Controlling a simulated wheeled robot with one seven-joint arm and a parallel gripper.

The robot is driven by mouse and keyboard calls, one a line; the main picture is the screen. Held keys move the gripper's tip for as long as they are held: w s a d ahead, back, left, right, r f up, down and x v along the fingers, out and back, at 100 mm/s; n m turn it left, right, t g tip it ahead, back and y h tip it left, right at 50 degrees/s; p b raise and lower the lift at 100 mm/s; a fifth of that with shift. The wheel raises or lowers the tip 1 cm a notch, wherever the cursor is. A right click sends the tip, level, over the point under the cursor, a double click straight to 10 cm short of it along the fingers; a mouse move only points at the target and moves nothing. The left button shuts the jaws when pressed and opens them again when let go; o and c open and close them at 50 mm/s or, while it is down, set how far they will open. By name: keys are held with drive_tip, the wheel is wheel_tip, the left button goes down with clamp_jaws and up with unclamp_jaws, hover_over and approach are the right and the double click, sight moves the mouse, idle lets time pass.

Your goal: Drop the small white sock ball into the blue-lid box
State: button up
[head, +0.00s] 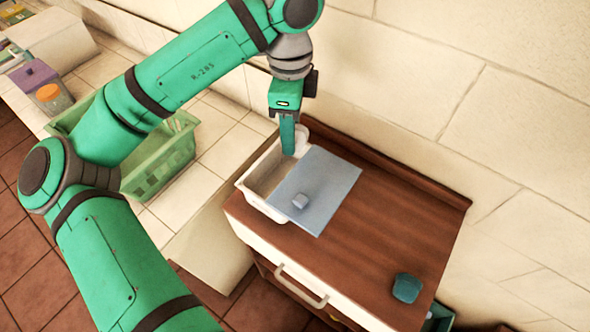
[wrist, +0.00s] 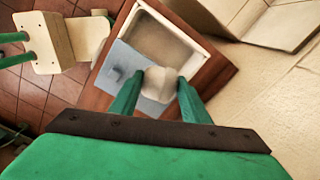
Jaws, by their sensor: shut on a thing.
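The small white sock ball (wrist: 158,84) is held between the two green fingers of my gripper (wrist: 154,92) in the wrist view. In the head view my gripper (head: 288,136) points down over the far end of the box, with a white bit of the ball (head: 301,140) showing beside the finger. The blue-lid box is a white box (head: 258,204) on the brown cabinet top. The opening also shows in the wrist view (wrist: 160,40).
A teal object (head: 406,288) lies at the right of the wooden cabinet top (head: 370,255). A green basket (head: 160,160) stands on the tiled counter at left, partly behind my arm. A wall runs along the back. The cabinet's right half is mostly clear.

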approach(285, 178)
drive_tip(key=w+f, duration=0.2)
drive_tip(key=shift+w+d, duration=0.3)
drive_tip(key=shift+d, duration=0.1)
drive_tip(key=shift+d+f, duration=0.15)
drive_tip(key=shift+f, duration=0.25)
drive_tip(key=o, duration=1.1)
drive_tip(key=shift+w, duration=0.15)
drive_tip(key=shift+w+d, duration=0.1)
